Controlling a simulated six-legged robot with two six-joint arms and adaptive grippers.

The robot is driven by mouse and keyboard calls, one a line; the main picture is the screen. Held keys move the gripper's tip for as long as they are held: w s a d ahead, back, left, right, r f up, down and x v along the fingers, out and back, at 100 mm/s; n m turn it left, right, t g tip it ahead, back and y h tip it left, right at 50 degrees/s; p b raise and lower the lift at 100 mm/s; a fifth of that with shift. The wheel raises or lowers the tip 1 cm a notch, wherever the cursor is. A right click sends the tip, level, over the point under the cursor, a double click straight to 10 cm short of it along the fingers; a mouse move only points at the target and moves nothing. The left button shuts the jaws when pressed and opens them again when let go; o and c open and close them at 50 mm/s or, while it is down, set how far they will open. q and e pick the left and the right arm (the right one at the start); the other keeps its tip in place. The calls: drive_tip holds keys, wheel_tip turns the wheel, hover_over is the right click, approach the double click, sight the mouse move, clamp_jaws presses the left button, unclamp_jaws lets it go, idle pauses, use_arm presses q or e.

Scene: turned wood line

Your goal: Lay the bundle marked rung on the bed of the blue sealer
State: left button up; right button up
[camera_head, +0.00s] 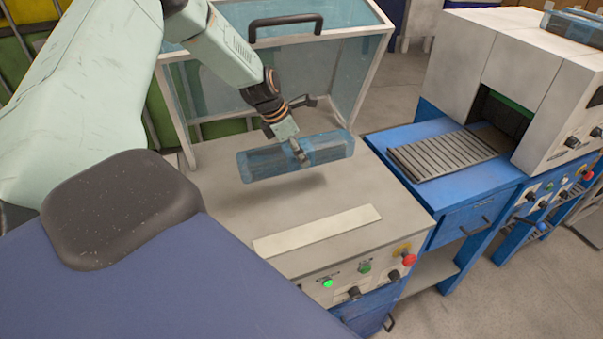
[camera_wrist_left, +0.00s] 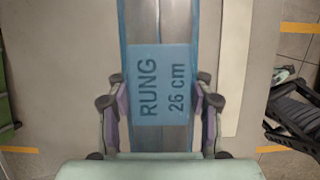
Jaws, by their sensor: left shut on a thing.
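The bundle marked rung (camera_head: 330,148) is long and wrapped in blue film. Its label, RUNG 26 cm (camera_wrist_left: 160,85), shows in the left wrist view. My left gripper (camera_head: 300,152) is shut on the middle of the bundle, one finger on each side of the label. The bundle hangs level a little above the bed of the blue sealer (camera_head: 230,215), with a shadow below it. The sealer's clear hood (camera_head: 300,55) stands raised behind it.
A pale strip (camera_head: 318,230) lies along the bed's front. The sealer's front panel has a lit green button (camera_head: 327,283) and a red knob (camera_head: 408,260). A blue machine with a slatted conveyor (camera_head: 450,152) stands to the right, with another wrapped bundle (camera_head: 572,27) on top.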

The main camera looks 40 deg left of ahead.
use_arm(q)
drive_tip(key=f+b, duration=0.1)
drive_tip(key=f, duration=0.2)
drive_tip(key=f+b, duration=0.1)
drive_tip(key=f, duration=0.1)
drive_tip(key=shift+w+a+f+b, duration=0.15)
drive_tip(key=shift+w+a+b, duration=0.05)
drive_tip(key=shift+a+b, duration=0.15)
drive_tip(key=shift+s+d+f+b, duration=0.15)
drive_tip(key=shift+d+f+b, duration=0.1)
drive_tip(key=shift+f+b, duration=0.35)
drive_tip(key=f, duration=0.2)
drive_tip(key=f+b, duration=0.1)
drive_tip(key=f, duration=0.1)
drive_tip(key=shift+w+a+b, duration=0.2)
drive_tip(key=shift+b, duration=0.1)
drive_tip(key=shift+s+d+r, duration=0.15)
drive_tip(key=shift+r, duration=0.05)
drive_tip(key=shift+f, duration=0.25)
drive_tip(key=o, duration=1.5)
drive_tip(key=shift+o, duration=0.4)
